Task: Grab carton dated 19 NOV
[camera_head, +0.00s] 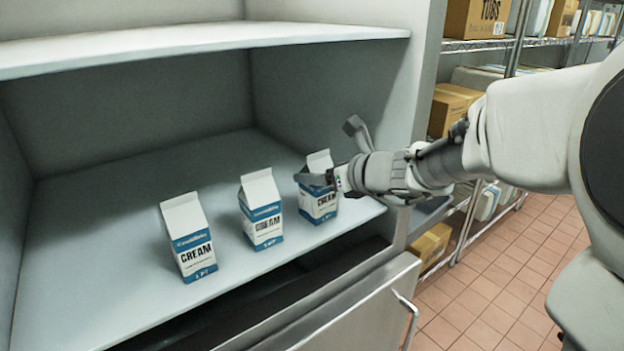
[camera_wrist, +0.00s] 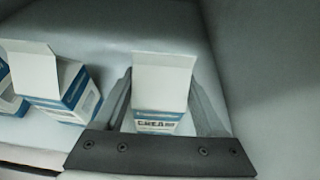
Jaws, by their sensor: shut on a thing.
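Three white-and-blue cream cartons stand in a row on the shelf: a left one (camera_head: 188,238), a middle one (camera_head: 261,210) and a right one (camera_head: 318,203). No date is readable on any of them. My gripper (camera_head: 318,181) is at the right carton. In the wrist view my gripper (camera_wrist: 165,105) has one finger on each side of the right carton (camera_wrist: 160,90) and is shut on it. The carton is upright and seems to rest on the shelf. The middle carton (camera_wrist: 62,85) stands to its left, apart from my fingers.
The shelf board (camera_head: 90,270) has free room behind and left of the cartons. An upper shelf (camera_head: 200,42) hangs over them, and a side wall (camera_head: 345,95) stands close on the right. A metal door with a handle (camera_head: 408,315) is below. Wire racks with boxes (camera_head: 455,105) stand at right.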

